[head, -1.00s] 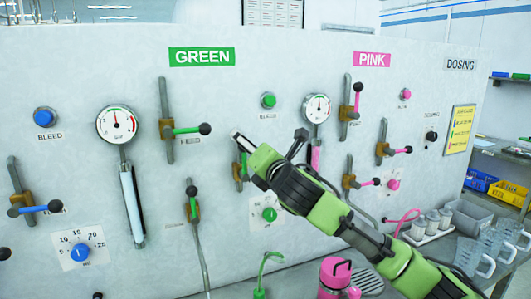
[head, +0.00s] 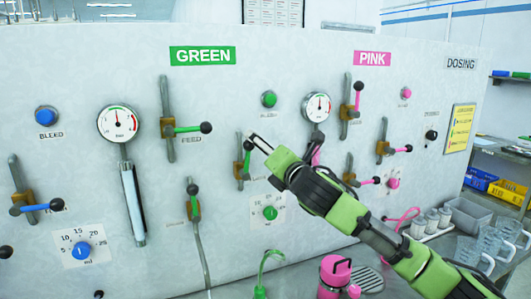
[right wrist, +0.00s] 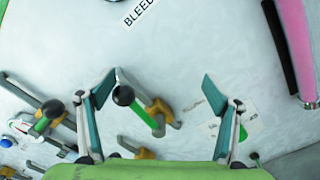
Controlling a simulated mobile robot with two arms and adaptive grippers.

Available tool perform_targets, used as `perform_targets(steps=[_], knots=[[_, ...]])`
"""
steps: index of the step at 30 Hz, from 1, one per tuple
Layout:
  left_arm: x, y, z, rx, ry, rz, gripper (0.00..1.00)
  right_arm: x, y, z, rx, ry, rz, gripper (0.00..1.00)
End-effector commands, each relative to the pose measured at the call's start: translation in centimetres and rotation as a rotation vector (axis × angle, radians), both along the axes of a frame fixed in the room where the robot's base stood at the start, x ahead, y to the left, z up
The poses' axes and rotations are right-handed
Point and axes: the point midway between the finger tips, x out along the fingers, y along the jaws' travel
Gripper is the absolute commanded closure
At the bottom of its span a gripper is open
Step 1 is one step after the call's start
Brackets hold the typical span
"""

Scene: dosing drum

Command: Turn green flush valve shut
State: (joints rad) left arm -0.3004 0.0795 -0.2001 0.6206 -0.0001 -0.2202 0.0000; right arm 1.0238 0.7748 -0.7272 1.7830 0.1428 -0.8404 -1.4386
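A valve with a brass body (head: 241,169) and a green lever (head: 246,160) sits on the white panel, right of the green feed valve. Its lever points up, with a black ball knob (head: 248,145) on top. Its small label is too blurred to read. My right gripper (head: 257,138) is just right of the knob. In the right wrist view the gripper (right wrist: 162,76) is open, and the black knob (right wrist: 123,96) lies between the fingers, close to the left one. I cannot tell if they touch. My left gripper is not in view.
The green feed valve (head: 187,129) and another green-lever valve (head: 193,205) are to the left. A green dial (head: 270,213) is below. Pink valves (head: 357,104) stand to the right. A pink bottle (head: 335,272) and a green spout (head: 262,272) are in front.

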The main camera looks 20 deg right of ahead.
Motion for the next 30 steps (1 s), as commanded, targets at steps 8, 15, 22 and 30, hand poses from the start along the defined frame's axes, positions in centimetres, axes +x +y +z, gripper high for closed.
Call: perform_targets(steps=[8,15,22,30], knots=[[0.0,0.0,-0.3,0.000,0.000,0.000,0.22,0.1,-0.8,-2.6,-0.009,0.032,-0.001,0.22],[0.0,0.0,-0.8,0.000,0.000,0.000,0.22,0.2,-1.4,-3.8,-0.009,0.034,-0.002,0.22],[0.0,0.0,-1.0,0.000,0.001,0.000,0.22,0.2,-2.1,-4.1,-0.007,0.025,-0.001,0.22],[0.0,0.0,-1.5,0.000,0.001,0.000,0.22,0.2,-2.5,-5.0,-0.006,0.020,-0.002,0.22]])
